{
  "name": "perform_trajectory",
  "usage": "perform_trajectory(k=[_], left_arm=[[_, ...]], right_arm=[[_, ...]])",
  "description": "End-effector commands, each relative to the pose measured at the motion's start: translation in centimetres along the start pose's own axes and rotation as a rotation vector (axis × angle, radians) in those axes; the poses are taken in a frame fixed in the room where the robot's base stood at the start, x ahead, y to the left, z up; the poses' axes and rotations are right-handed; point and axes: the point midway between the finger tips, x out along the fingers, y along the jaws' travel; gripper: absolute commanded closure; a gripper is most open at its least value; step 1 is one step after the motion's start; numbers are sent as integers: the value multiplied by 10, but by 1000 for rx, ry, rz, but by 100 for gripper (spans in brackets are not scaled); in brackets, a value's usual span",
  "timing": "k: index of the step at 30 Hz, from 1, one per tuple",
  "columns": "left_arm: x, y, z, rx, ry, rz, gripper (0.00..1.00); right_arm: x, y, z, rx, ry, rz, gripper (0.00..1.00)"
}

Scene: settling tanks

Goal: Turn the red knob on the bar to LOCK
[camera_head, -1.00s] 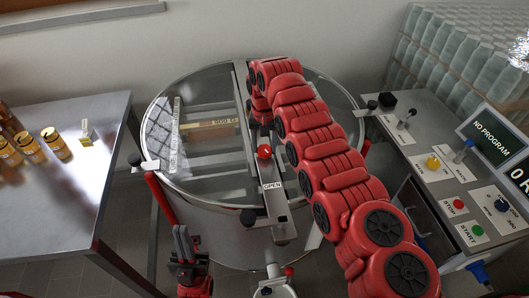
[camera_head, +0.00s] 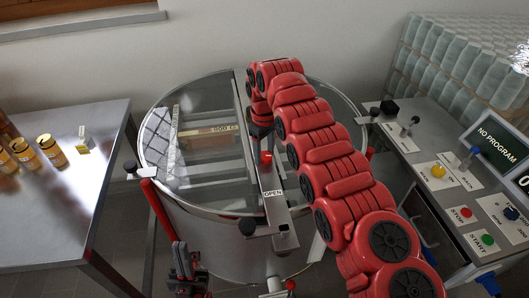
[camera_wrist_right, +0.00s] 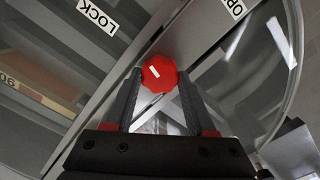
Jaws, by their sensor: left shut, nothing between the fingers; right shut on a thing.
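The red knob (camera_head: 266,158) sits on the metal bar (camera_head: 276,212) across the round tank's clear lid. My right gripper (camera_wrist_right: 157,82) is shut on the red knob, one finger on each side, in the right wrist view (camera_wrist_right: 159,73). A short white mark shows on the knob. In the head view the OPEN label (camera_head: 272,193) is nearer me than the knob; LOCK is hidden there. My left gripper (camera_head: 181,258) is shut and empty, low in front of the tank.
A metal table (camera_head: 70,170) with amber jars (camera_head: 51,150) stands at left. A control panel (camera_head: 450,185) with several knobs and a screen reading NO PROGRAM (camera_head: 500,137) stands at right. Clear stacked containers (camera_head: 455,70) are behind it. Red-handled clamps (camera_head: 158,207) flank the lid.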

Motion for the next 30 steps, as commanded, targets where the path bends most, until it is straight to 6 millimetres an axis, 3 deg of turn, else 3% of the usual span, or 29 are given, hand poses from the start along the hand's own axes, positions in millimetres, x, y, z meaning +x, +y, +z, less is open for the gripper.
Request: perform_trajectory(k=[12, 30], left_arm=[[1, 0, 0, 0, 0, 0, 100], [1, 0, 0, 0, 0, 0, 100]], right_arm=[[-1, 0, 0, -225, 2, 2, 100], [-1, 0, 0, -270, 2, 2, 100]])
